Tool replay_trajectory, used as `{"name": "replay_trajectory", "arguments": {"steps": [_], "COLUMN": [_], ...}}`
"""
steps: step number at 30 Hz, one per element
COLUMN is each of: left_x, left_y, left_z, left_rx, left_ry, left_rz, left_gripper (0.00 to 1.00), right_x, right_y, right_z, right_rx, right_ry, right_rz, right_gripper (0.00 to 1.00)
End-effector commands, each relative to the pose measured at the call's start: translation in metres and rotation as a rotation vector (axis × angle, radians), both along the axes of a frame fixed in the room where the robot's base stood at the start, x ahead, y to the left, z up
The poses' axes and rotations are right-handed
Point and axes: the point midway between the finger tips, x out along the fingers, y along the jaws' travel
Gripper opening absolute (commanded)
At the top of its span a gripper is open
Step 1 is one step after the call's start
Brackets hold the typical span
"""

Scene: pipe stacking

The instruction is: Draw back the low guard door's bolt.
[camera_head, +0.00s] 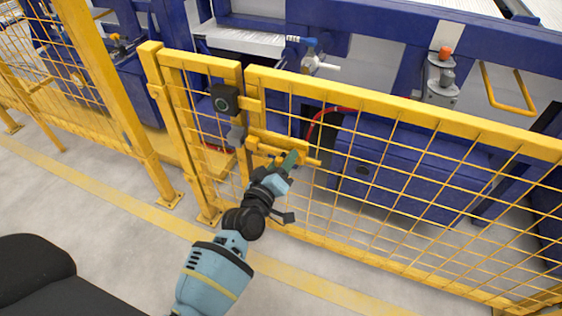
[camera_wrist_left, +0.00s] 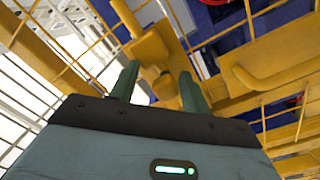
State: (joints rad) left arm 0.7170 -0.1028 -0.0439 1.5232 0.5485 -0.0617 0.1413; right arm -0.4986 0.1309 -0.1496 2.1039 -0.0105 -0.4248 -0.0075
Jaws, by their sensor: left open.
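The low guard door (camera_head: 400,125) is a yellow mesh panel. Its yellow bolt (camera_head: 275,146) lies along the door's upper left part, close to the post. My left gripper (camera_head: 291,160) is at the right part of the bolt, its green fingers open. In the left wrist view, the two fingers (camera_wrist_left: 160,73) stand apart, with a yellow part of the bolt (camera_wrist_left: 150,47) just beyond and between them. Whether either finger touches it is unclear. In the head view the fingers hide part of the bolt. My right gripper does not show.
Yellow mesh fencing (camera_head: 95,80) continues to the left. Blue machinery (camera_head: 400,165) stands behind the door. The grey floor in front is clear.

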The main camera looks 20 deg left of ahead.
Motion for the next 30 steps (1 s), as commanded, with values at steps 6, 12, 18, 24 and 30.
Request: {"name": "replay_trajectory", "arguments": {"steps": [6, 12, 18, 24, 30], "left_x": [-0.001, -0.019, -0.050, -0.072, -0.078], "left_y": [0.002, 0.004, 0.006, 0.007, 0.007], "left_z": [-0.002, -0.001, -0.001, -0.001, -0.001], "left_rx": [0.002, 0.003, 0.002, 0.002, 0.001], "left_ry": [0.003, 0.003, 0.002, 0.002, 0.001], "left_rz": [0.003, 0.003, 0.002, 0.001, 0.001], "left_gripper": [0.47, 0.47, 0.47, 0.47, 0.47], "right_x": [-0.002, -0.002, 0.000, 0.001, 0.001], "right_y": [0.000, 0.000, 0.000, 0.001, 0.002], "right_z": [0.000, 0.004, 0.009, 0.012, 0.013], "right_rx": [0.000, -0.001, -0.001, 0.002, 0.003], "right_ry": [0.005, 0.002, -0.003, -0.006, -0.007], "right_rz": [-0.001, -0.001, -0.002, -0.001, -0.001], "right_gripper": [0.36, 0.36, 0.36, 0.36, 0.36]}}
